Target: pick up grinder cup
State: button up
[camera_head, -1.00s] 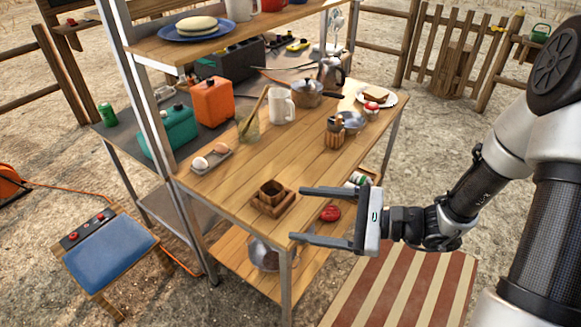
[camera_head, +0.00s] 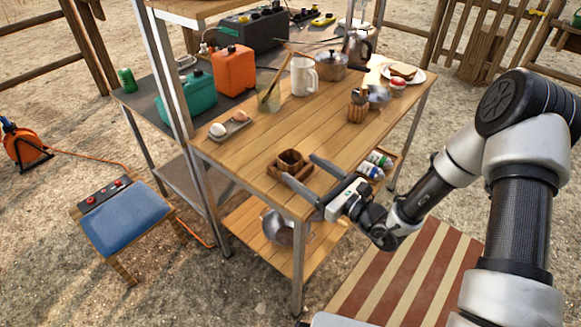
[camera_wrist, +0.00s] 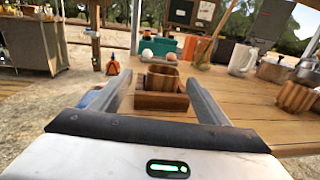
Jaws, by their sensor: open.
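In the wrist view the cup (camera_wrist: 163,78) rises from the tray (camera_wrist: 160,102), straight ahead between the fingers. My gripper (camera_head: 298,168) is open and empty. Its two fingers point at the cup, one on each side of its line. I cannot tell whether the tips touch the tray.
The wooden table (camera_head: 330,135) has bare room around the tray. An egg tray (camera_head: 229,127), a glass jar (camera_head: 268,97), a white mug (camera_head: 303,76) and a utensil holder (camera_head: 357,107) stand farther back. A metal shelf post (camera_head: 172,75) rises at the left.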

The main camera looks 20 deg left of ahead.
aim_at(290, 157)
jog(key=shift+w+b+x, duration=0.25)
jog(key=shift+b+x, duration=0.15)
jog(key=shift+x, duration=2.75)
jog(key=shift+d+r, duration=0.15)
jog(key=shift+r, duration=0.05)
jog(key=c, duration=1.2)
